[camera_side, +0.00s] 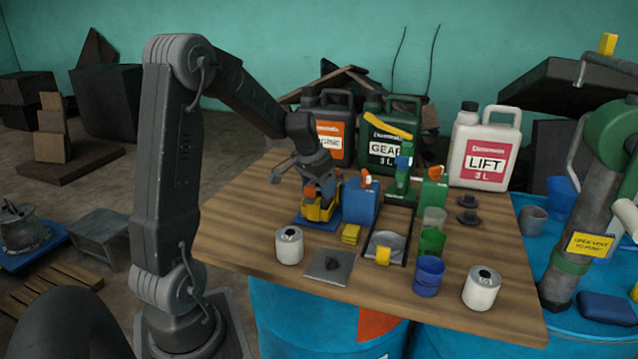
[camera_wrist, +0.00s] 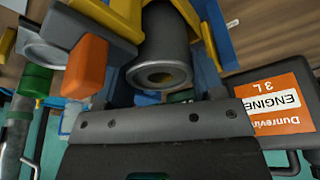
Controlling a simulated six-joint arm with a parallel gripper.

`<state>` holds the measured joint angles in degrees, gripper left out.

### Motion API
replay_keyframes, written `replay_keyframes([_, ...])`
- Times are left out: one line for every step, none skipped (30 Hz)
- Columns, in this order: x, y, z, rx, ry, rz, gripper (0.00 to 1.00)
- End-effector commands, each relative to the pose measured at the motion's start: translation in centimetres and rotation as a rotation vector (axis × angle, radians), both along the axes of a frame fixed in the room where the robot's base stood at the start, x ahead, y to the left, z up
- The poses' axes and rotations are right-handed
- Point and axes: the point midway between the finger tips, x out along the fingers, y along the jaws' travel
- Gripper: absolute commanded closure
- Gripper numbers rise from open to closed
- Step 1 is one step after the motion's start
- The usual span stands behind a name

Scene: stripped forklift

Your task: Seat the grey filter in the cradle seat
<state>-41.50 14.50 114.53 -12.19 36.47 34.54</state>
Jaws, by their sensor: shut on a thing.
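My gripper (camera_side: 318,186) points down over the yellow cradle (camera_side: 316,213) on its blue base at the back left of the table. It is shut on the grey filter (camera_wrist: 161,50), a dark grey cylinder with a round hole in its near end. In the wrist view, yellow parts stand on both sides of the filter, with blue behind. The filter is mostly hidden by the gripper and cradle in the side view. I cannot tell whether it touches the seat.
A blue can (camera_side: 360,203) stands close right of the cradle. White canisters (camera_side: 289,246) and (camera_side: 482,288), a yellow block (camera_side: 351,234) and a blue cup (camera_side: 429,276) stand nearer the front. Large jugs (camera_side: 388,145) line the back.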

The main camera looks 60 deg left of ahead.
Motion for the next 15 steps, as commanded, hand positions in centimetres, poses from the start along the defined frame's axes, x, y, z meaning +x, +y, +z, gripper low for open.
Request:
replay_keyframes([0.02, 0.02, -0.05, 0.000, -0.001, 0.000, 0.73])
replay_keyframes([0.02, 0.02, -0.09, 0.000, -0.001, 0.000, 0.73])
replay_keyframes([0.03, 0.02, -0.14, 0.001, -0.002, 0.000, 0.73])
replay_keyframes([0.03, 0.02, -0.18, 0.001, -0.002, 0.000, 0.73])
replay_keyframes([0.03, 0.02, -0.22, 0.001, -0.002, 0.000, 0.73])
replay_keyframes([0.03, 0.03, -0.27, 0.001, -0.002, 0.000, 0.73])
replay_keyframes([0.03, 0.03, -0.31, 0.001, -0.002, 0.000, 0.73])
replay_keyframes([0.04, 0.03, -0.35, 0.001, -0.002, 0.000, 0.73])
replay_keyframes([0.03, 0.03, -0.41, 0.001, -0.002, 0.000, 0.73])
replay_keyframes([0.03, 0.03, -0.45, 0.001, -0.002, 0.000, 0.73])
replay_keyframes([0.04, 0.03, -0.49, 0.001, -0.002, 0.000, 0.73])
replay_keyframes([0.03, 0.03, -0.54, 0.001, -0.002, 0.001, 0.73])
replay_keyframes([0.03, 0.03, -0.58, 0.001, -0.002, 0.001, 0.73])
replay_keyframes([0.03, 0.02, -0.63, 0.001, -0.002, 0.001, 0.73])
replay_keyframes([0.03, 0.03, -0.68, 0.001, -0.002, 0.001, 0.73])
